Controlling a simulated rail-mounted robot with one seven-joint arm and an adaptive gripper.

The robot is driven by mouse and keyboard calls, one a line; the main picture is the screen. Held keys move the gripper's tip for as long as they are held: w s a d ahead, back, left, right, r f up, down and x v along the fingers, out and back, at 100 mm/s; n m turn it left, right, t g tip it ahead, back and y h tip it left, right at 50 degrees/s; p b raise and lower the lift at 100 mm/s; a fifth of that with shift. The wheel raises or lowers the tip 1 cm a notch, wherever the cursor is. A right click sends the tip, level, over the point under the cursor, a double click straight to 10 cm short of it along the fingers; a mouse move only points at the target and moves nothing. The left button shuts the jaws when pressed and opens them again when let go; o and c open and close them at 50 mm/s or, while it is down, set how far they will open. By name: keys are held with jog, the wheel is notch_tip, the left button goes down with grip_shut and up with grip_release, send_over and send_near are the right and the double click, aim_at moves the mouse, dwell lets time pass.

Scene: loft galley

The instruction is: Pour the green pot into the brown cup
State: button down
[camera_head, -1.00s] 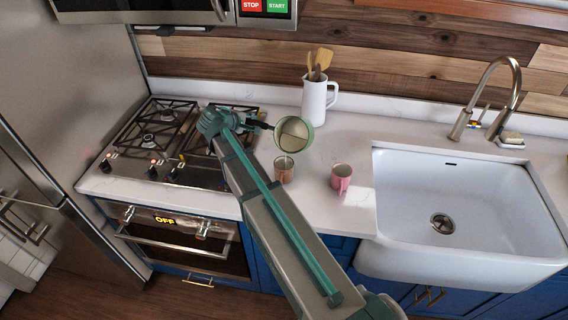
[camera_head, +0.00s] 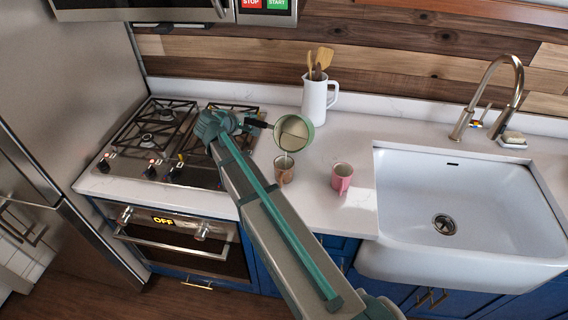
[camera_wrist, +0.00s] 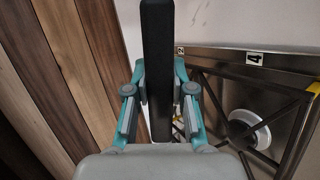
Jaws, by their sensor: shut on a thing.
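The green pot (camera_head: 294,132) is held tilted in the air above the counter, its open mouth facing the camera and downward. A thin pale stream (camera_head: 286,154) runs from its lower rim toward the brown cup. The brown cup (camera_head: 284,174) stands upright on the counter just below the pot. My gripper (camera_head: 243,122) is to the left of the pot, shut on its black handle. In the wrist view my gripper (camera_wrist: 160,105) has its fingers on both sides of the dark handle (camera_wrist: 158,50). The pot's body is out of the wrist view.
A pink cup (camera_head: 342,177) stands right of the brown cup. A white pitcher with utensils (camera_head: 314,100) stands behind. The gas stove (camera_head: 165,140) is at left and the white sink (camera_head: 465,205) at right. Bare counter lies around the cups.

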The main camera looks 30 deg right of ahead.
jog(key=shift+s+a+r+h+b, duration=0.1)
jog(key=shift+a+h+b, duration=0.1)
jog(key=shift+h+b, duration=0.4)
dwell(0.4)
jog(key=shift+s+a+f+t+h+b, duration=0.25)
jog(key=shift+a+f+t+h+b, duration=0.25)
jog(key=shift+b, duration=2)
jog(key=shift+s+a+r+t+h+b, duration=0.1)
jog(key=shift+s+a+t+h+b, duration=0.55)
jog(key=shift+b, duration=2)
jog(key=shift+s+a+t+h+b, duration=0.25)
jog(key=shift+h+b, duration=0.35)
jog(key=shift+b, duration=1.5)
jog(key=shift+s+a+t+h+b, duration=0.15)
jog(key=shift+t+h+b, duration=0.35)
jog(key=shift+b, duration=1.55)
